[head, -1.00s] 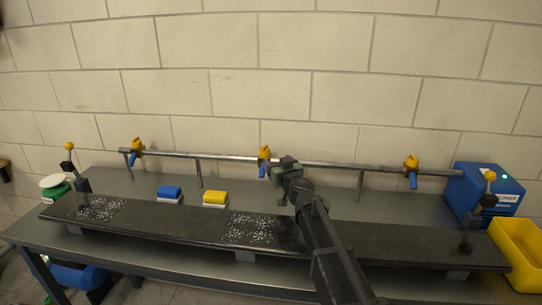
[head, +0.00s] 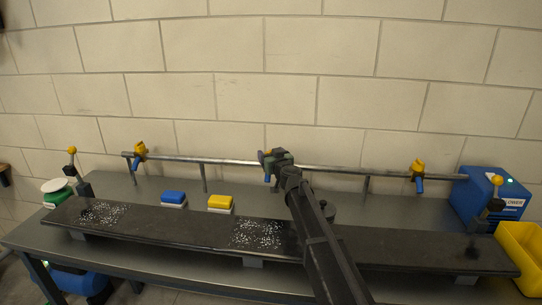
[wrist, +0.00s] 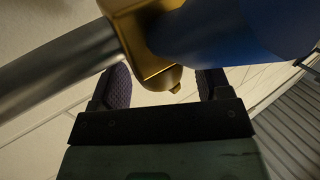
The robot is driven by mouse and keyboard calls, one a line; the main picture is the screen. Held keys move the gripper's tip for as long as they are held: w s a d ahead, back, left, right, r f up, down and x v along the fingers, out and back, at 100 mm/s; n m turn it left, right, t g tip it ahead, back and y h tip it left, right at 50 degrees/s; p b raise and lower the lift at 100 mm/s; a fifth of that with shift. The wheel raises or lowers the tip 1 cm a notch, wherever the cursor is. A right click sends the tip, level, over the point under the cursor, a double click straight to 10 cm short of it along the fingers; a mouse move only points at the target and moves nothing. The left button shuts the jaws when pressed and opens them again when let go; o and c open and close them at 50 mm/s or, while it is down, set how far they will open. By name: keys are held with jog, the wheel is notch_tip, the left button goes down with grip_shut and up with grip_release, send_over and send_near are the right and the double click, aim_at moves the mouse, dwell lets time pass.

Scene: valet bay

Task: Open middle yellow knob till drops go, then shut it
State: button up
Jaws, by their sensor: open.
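The middle yellow knob (wrist: 150,50) sits on the pipe in the wrist view, with a blue part (wrist: 225,30) beside it at the upper right. My gripper (wrist: 165,88) is open, one finger on each side of the knob's lower end; I cannot tell whether either finger touches it. In the head view my gripper (head: 272,160) is at the middle of the rail and hides most of the middle knob and its blue part. No falling drops can be made out.
Yellow knobs on the left (head: 140,150) and right (head: 418,166) share the rail (head: 220,161). A dark board (head: 370,242) below carries white-speckled patches.

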jog(key=c, duration=0.9)
jog(key=shift+m+h, duration=0.3)
jog(key=shift+h, duration=0.1)
jog(key=m+h, duration=0.1)
jog(key=h, duration=0.1)
jog(key=m+t+h, duration=0.1)
jog(key=m+h, duration=0.2)
jog(key=h, duration=0.1)
jog(key=shift+a+t+h, duration=0.3)
jog(key=shift+t, duration=0.1)
jog(key=shift+a+m+g+h, duration=0.1)
jog(key=shift+m+g+h, duration=0.1)
jog(key=shift+m+h, duration=1.1)
jog(key=shift+m+g+h, duration=0.2)
jog(key=shift+m+h, duration=0.6)
jog(key=shift+h, duration=1.2)
jog(key=o, duration=0.9)
